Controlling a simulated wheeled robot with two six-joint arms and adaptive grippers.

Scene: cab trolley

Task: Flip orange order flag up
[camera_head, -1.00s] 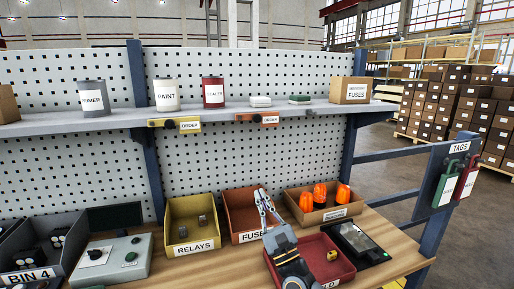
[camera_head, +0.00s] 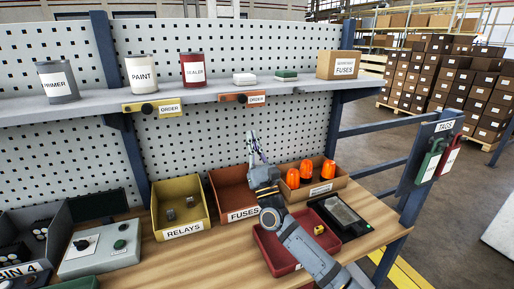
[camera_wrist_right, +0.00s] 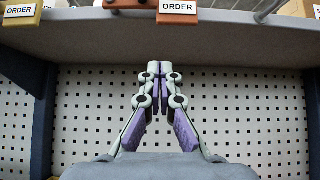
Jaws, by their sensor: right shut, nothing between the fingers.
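The orange order flag (camera_head: 236,98) lies along the front edge of the shelf, with a dark knob and a white ORDER label. In the right wrist view the orange flag (camera_wrist_right: 178,20) shows at the top, cut off by the frame edge. My right gripper (camera_head: 252,137) points up below the shelf, under the orange flag and apart from it. Its fingers (camera_wrist_right: 152,72) are shut with nothing between them. My left gripper is not in view.
A yellow order flag (camera_head: 150,108) is on the same shelf (camera_head: 200,97) edge to the left. Cans and boxes stand on the shelf. Below are the relays bin (camera_head: 183,231), fuses bin (camera_head: 243,215) and a red tray (camera_head: 262,245). A pegboard (camera_head: 190,147) stands behind.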

